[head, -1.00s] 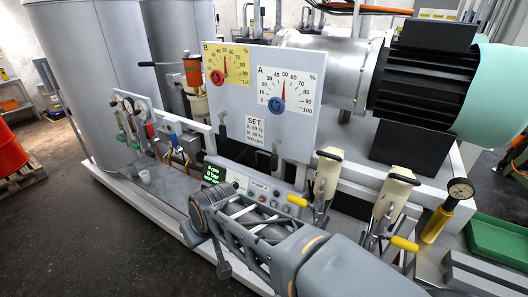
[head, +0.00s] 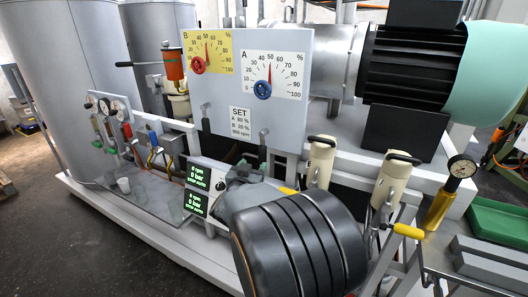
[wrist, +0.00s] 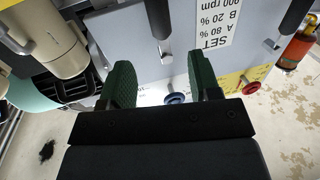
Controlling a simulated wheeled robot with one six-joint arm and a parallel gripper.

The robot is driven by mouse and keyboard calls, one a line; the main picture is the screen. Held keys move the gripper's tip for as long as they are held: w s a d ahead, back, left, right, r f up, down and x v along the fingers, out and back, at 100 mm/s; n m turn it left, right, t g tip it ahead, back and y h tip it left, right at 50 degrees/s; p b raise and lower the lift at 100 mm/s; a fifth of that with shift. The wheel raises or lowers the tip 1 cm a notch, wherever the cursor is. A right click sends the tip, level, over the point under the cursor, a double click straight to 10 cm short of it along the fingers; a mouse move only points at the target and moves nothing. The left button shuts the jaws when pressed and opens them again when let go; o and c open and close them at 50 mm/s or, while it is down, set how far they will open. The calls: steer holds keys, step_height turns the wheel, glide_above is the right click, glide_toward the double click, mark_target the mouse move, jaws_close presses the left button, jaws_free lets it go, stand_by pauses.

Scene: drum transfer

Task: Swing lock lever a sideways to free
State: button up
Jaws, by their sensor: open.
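Lock lever a (head: 263,141), a small dark grey lever, hangs at the lower edge of the grey panel (head: 290,125) under the white A dial. In the wrist view, which looks at the panel upside down, its dark bar (wrist: 160,18) hangs at the top, in line with the gap between my fingers. My gripper (wrist: 163,80) is open, its green finger pads apart with nothing held between them. The blue A handwheel (head: 262,90) also shows past the fingers in the wrist view (wrist: 173,98).
The second lever (head: 206,120) hangs under the yellow B dial, left of lever a. The red B handwheel (head: 198,65) is above it. Two cream cylinders with black handles (head: 320,160) (head: 392,180) stand right of the panel. Green-lit displays (head: 197,190) are below.

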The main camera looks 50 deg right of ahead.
mark_target(264, 148)
steer(key=x, duration=1.2)
steer(key=shift+w+d, duration=0.15)
steer(key=shift+d, duration=0.1)
jaws_close()
